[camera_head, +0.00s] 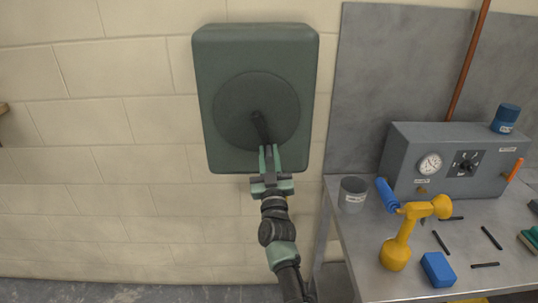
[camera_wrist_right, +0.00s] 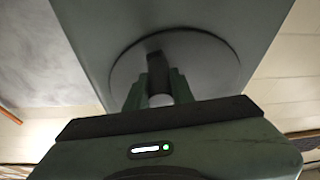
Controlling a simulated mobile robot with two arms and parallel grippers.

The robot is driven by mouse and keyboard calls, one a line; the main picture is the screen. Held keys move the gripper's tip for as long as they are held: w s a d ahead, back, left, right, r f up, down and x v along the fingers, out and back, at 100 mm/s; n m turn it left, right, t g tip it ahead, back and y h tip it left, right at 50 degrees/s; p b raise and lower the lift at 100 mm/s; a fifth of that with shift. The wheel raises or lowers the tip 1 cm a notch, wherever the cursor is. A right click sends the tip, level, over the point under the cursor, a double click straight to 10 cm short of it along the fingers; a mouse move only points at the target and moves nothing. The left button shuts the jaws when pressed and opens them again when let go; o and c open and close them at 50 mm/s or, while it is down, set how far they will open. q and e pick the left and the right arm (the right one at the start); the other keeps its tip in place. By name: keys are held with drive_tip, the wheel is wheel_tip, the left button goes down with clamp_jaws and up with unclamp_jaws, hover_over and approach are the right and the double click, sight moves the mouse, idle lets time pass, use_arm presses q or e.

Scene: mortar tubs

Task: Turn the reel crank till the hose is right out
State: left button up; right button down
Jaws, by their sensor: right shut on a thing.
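The hose reel (camera_head: 215,60) is a dark green box on the block wall, with a round disc (camera_head: 235,95) on its front. A dark crank (camera_head: 259,124) runs from near the disc's centre down toward its lower edge. My right gripper (camera_head: 269,153) is shut on the crank's handle end, low on the disc. In the right wrist view the two green fingers stand on either side of the grip (camera_wrist_right: 160,100), and the crank arm (camera_wrist_right: 156,68) lies beyond them. No hose shows in either view. My left gripper is not in view.
A metal bench (camera_head: 362,245) stands to the right.

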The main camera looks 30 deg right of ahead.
drive_tip(key=shift+d, duration=0.15)
drive_tip(key=shift+s+d+r+n+y+p, duration=0.3)
drive_tip(key=shift+d+r+n+y+p, duration=0.3)
drive_tip(key=shift+n+p, duration=0.4)
drive_tip(key=shift+s+d+r+n+y+p, duration=0.25)
drive_tip(key=shift+d+r+n+y+p, duration=0.3)
drive_tip(key=shift+n, duration=0.7)
drive_tip(key=shift+s+d+r+n+y+p, duration=0.4)
drive_tip(key=shift+d+n+p, duration=0.35)
drive_tip(key=shift+n+p, duration=0.3)
drive_tip(key=shift+r, duration=0.1)
drive_tip(key=c, duration=1.4)
unclamp_jaws()
drive_tip(key=shift+w, duration=0.1)
drive_tip(key=shift+c, duration=0.2)
drive_tip(key=shift+o, duration=1.2)
drive_tip(key=shift+d, duration=0.1)
drive_tip(key=b+v, duration=0.3)
drive_tip(key=v, duration=0.4)
drive_tip(key=shift+s+f, duration=0.2)
drive_tip(key=shift+f, duration=0.25)
